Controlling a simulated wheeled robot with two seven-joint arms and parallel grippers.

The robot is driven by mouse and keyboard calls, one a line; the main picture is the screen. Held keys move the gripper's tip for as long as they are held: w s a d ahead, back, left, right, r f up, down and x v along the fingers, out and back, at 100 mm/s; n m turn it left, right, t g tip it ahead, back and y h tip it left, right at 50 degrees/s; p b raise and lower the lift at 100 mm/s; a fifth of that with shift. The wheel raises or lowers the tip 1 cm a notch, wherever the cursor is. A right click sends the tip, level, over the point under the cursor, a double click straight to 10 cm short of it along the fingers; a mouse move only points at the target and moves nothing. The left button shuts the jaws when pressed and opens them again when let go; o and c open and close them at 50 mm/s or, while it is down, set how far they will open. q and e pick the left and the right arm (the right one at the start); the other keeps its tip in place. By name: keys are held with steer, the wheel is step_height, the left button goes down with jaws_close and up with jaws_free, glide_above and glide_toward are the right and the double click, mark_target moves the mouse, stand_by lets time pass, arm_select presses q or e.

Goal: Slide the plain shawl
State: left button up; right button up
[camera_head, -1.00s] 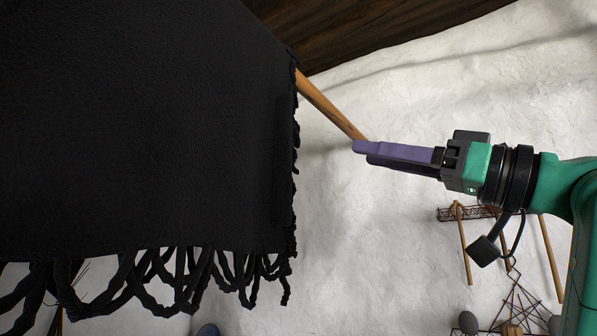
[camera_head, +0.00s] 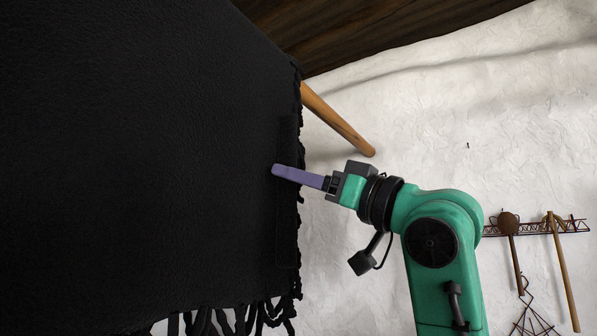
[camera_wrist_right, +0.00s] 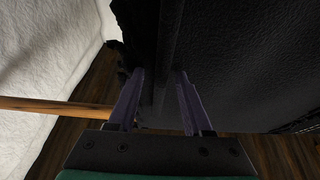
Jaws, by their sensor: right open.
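The plain black shawl (camera_head: 150,160) hangs over a wooden pole (camera_head: 337,120) and fills the left half of the head view, with a fringe along its lower edge. My right gripper (camera_head: 276,170) is at the shawl's right edge, with its purple finger in front of the cloth. In the right wrist view the gripper (camera_wrist_right: 158,80) is open, and a fold of the shawl (camera_wrist_right: 235,60) lies at and between its fingertips. I cannot tell whether the fingers touch the cloth. My left gripper is not in view.
A rough white wall (camera_head: 430,120) stands behind, under a dark wooden ceiling (camera_head: 370,30). A rack (camera_head: 540,228) with hanging wooden tools is on the wall at the lower right. In the wrist view the pole (camera_wrist_right: 50,106) passes left of the gripper.

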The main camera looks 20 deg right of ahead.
steer(key=shift+s, duration=0.1)
jaws_close()
steer(key=shift+r, duration=0.1)
stand_by(1.1)
